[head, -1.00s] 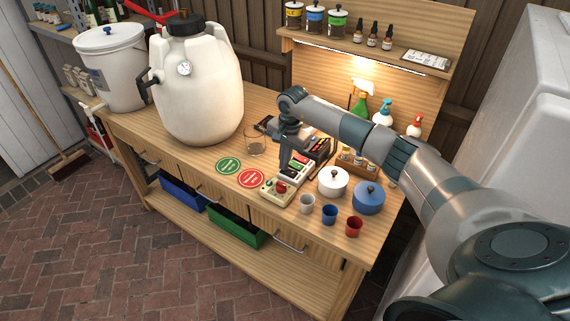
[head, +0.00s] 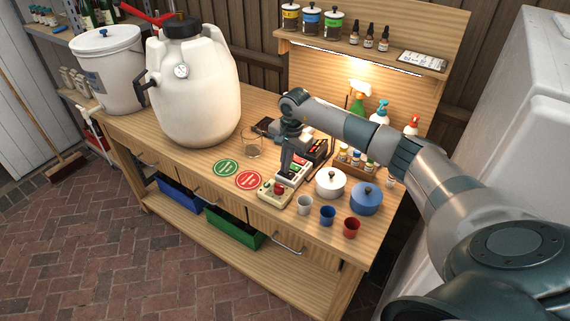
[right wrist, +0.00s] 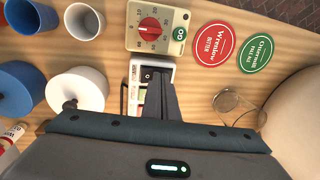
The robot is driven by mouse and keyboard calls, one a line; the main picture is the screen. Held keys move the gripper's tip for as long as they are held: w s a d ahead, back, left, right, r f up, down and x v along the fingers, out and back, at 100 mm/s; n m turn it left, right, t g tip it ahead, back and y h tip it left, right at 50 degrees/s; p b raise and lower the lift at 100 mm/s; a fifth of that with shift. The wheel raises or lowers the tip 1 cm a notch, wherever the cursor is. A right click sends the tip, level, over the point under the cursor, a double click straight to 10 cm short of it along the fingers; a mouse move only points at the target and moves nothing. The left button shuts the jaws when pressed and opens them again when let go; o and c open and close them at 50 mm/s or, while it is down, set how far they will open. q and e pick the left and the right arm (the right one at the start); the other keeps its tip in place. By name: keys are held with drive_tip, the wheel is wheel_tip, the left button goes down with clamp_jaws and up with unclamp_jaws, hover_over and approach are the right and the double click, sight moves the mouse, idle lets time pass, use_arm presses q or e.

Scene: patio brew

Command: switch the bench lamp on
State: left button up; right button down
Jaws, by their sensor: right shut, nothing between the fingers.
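A strip lamp (head: 360,57) under the bench's upper shelf glows and lights the back panel. A white switch box (head: 292,176) lies on the bench top. In the right wrist view the switch box (right wrist: 165,72) shows a black rocker switch (right wrist: 147,75) at its near end. My right gripper (head: 286,170) points down over the box, shut and empty. In the right wrist view its fingertips (right wrist: 158,76) are beside the rocker; I cannot tell whether they touch it. The fingers hide part of the box. My left gripper is out of view.
A timer box with a red knob (right wrist: 150,28) sits close to the switch box. A white-lidded pot (head: 331,183), a blue pot (head: 366,198) and small cups (head: 327,215) stand to the right. A glass (head: 252,150) and a large white keg (head: 195,90) stand to the left.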

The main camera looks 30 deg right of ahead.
drive_tip(key=shift+r, duration=0.45)
drive_tip(key=r+p, duration=0.1)
drive_tip(key=r, duration=0.2)
drive_tip(key=shift+w+r, duration=0.15)
drive_tip(key=shift+w, duration=0.05)
wheel_tip(320, 180, up, 10)
drive_tip(key=w+b, duration=0.1)
drive_tip(key=b, duration=0.3)
drive_tip(key=shift+a+b, duration=0.3)
drive_tip(key=shift+a, duration=0.05)
drive_tip(key=shift+w, duration=0.1)
